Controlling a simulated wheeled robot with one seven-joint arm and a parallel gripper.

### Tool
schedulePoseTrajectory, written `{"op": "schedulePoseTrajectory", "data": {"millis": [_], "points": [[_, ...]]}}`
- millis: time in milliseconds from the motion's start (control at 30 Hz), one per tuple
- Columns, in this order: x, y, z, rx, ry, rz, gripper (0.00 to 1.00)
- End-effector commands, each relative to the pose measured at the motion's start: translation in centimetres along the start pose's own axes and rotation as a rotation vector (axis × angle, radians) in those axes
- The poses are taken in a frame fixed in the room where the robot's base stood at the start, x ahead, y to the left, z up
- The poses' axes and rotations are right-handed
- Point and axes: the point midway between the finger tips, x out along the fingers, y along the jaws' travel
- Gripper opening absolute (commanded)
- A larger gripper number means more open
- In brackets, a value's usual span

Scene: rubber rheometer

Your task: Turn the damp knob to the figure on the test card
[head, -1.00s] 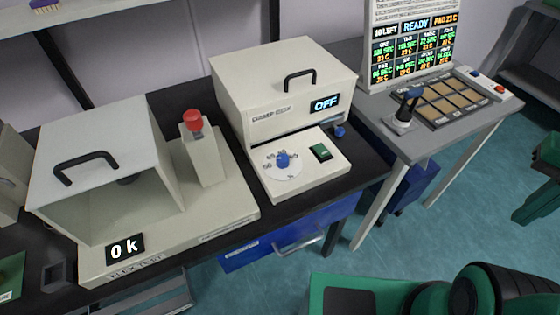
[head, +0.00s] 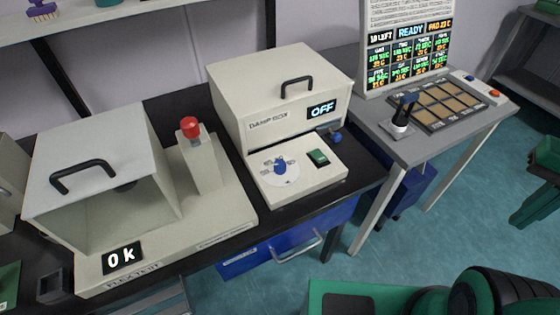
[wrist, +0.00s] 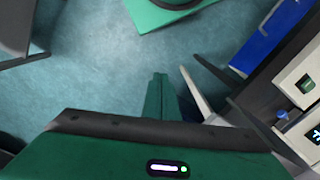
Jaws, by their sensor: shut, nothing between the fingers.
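The damp knob (head: 280,167) is a small blue knob on a white dial with dark figures, too small to read surely. It sits on the front panel of the cream damp box (head: 285,95), whose display (head: 321,109) reads OFF. A green switch (head: 318,157) is right of the dial. In the wrist view the box's edge with the switch (wrist: 308,85) shows at right; the knob does not. My gripper (wrist: 160,78) is shut and empty, over the floor, apart from the box. I cannot make out a test card for certain.
A cream flex tester (head: 100,190) with a red button (head: 190,124) and a display reading 0k stands left of the damp box. Right is a grey table (head: 440,140) with a READY screen (head: 410,45), a sample tray and a black-handled tool (head: 402,112).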

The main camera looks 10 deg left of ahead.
Motion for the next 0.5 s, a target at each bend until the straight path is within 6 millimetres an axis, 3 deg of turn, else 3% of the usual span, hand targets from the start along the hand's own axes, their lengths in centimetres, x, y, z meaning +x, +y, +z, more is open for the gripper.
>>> {"op": "schedulePoseTrajectory", "data": {"millis": [67,200,267,367,500], "points": [[0.0,0.0,0.0,0.0,0.0,0.0,0.0],[-0.7,0.1,0.6,-0.05,0.013,-0.004,0.33],[-1.1,-0.7,-0.1,-0.129,0.015,0.001,0.44],[-1.8,-3.5,-2.0,-0.358,0.016,0.017,0.44],[-3.0,-9.9,-4.6,-0.806,0.018,0.039,0.44]]}}
